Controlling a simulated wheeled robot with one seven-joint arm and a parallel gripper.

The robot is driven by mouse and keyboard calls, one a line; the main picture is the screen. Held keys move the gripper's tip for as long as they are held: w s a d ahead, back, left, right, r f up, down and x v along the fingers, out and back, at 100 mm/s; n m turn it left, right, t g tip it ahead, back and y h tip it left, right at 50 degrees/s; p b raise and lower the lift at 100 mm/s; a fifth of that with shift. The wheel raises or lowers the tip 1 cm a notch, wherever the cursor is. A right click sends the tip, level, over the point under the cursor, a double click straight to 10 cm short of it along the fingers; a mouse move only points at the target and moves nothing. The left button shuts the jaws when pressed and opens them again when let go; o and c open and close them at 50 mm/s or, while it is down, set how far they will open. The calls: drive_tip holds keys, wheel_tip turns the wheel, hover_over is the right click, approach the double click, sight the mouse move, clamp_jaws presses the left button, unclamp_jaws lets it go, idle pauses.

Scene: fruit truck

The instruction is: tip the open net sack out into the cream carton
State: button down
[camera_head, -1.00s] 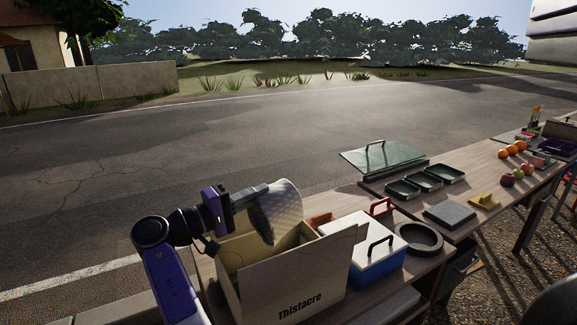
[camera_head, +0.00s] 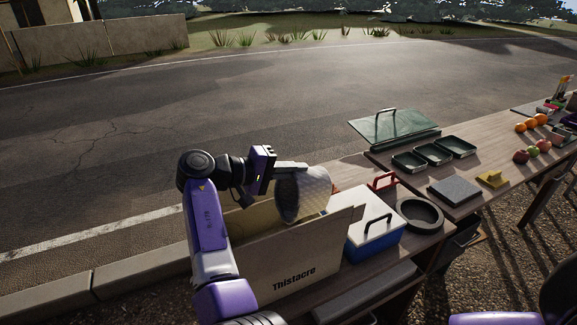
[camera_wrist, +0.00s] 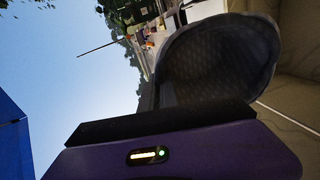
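The net sack (camera_head: 318,192) is pale with a quilted net pattern and a dark open mouth. My gripper (camera_head: 300,168) is shut on its rim. The sack hangs tilted over the open top of the cream carton (camera_head: 262,268), with its dark mouth facing left and its pale side to the right. The carton stands upright, marked "Thistacre", with flaps raised; its inside is mostly hidden. In the wrist view, the sack's open mouth (camera_wrist: 215,60) shows a dark, textured inside with no fruit that I can make out.
A blue and white cool box (camera_head: 372,232) stands right of the carton, then a round black dish (camera_head: 420,228). Farther right are green trays (camera_head: 432,154), a grey slab (camera_head: 454,190) and loose fruit (camera_head: 530,124). Road lies behind.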

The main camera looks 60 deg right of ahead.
drive_tip(key=d+y+p, duration=0.1)
drive_tip(key=s+d+r+t+p, duration=0.1)
drive_tip(key=shift+s+d+r+y+p, duration=0.2)
drive_tip(key=shift+s+d+y+p, duration=0.1)
drive_tip(key=shift+y, duration=0.1)
drive_tip(key=shift+s+d+t+y, duration=0.2)
drive_tip(key=shift+d+t+y, duration=0.05)
drive_tip(key=shift+t+y, duration=0.05)
drive_tip(key=d+y+p, duration=0.1)
drive_tip(key=s+d+f+t+y, duration=0.1)
drive_tip(key=shift+s+d+t+y+p, duration=0.25)
drive_tip(key=shift+d+t+y+p, duration=0.05)
drive_tip(key=shift+p, duration=0.05)
drive_tip(key=s+d+t+y, duration=0.2)
drive_tip(key=d+y, duration=0.1)
drive_tip(key=t+y+p, duration=0.3)
drive_tip(key=y, duration=0.3)
approach(319, 168)
drive_tip(key=shift+s+d+f, duration=0.25)
drive_tip(key=shift+s+d, duration=0.3)
drive_tip(key=shift+d, duration=0.3)
drive_tip(key=shift+s+d+f, duration=0.2)
drive_tip(key=shift+s+d, duration=0.4)
drive_tip(key=shift+d, duration=0.25)
